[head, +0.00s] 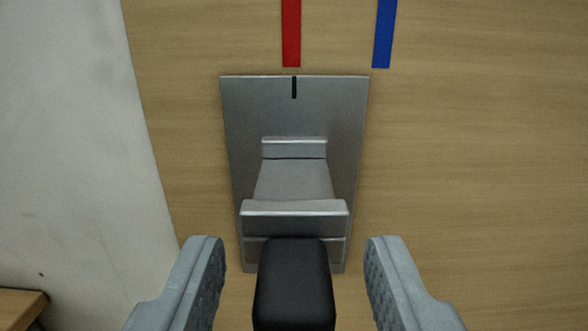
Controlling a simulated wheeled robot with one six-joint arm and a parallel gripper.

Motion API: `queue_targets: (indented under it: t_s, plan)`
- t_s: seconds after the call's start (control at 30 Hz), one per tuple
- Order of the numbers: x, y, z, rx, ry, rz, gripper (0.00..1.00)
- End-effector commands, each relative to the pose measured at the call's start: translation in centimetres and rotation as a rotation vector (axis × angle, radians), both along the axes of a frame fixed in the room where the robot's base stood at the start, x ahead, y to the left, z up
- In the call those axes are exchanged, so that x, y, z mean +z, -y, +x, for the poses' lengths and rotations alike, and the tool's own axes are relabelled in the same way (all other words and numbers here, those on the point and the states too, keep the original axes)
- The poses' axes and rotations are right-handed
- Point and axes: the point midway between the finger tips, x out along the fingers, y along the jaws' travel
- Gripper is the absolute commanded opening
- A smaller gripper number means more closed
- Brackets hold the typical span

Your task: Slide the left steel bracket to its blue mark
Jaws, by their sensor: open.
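The steel bracket (238,130) is a flat grey plate with a raised stepped part in its middle, lying on a wooden surface. A black line near its top edge lines up with the red mark (291,35) above it. The blue mark (384,35) is a strip to the right of the red one, beyond the bracket's top right corner. My gripper (296,262) is open, its two grey padded fingers apart at the bottom of the view. A black block (294,285) shows between the fingers, in front of the bracket's near end, and hides part of it. Neither finger visibly touches the bracket.
A pale wall or panel (70,150) borders the wooden surface on the left. A wooden edge (20,308) shows at the lower left. The wooden surface (480,190) to the right of the bracket is clear.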

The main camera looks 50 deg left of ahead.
Motion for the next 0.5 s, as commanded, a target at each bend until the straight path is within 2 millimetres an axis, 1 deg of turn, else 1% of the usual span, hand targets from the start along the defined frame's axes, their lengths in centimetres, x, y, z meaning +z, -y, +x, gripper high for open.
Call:
queue_targets:
  t_s: [0.03, 0.1, 0.2, 0.33, 0.5]
  plan:
    - [-0.1, -0.7, 0.5, 0.001, -0.002, 0.0, 0.44]
    - [-0.1, -1.4, 1.0, 0.002, -0.001, 0.001, 0.44]
    - [0.0, -2.0, 1.6, 0.001, 0.0, 0.0, 0.44]
    - [-0.1, -2.6, 2.0, 0.0, -0.001, -0.001, 0.44]
    - [-0.1, -2.7, 2.1, 0.0, -0.001, -0.001, 0.44]
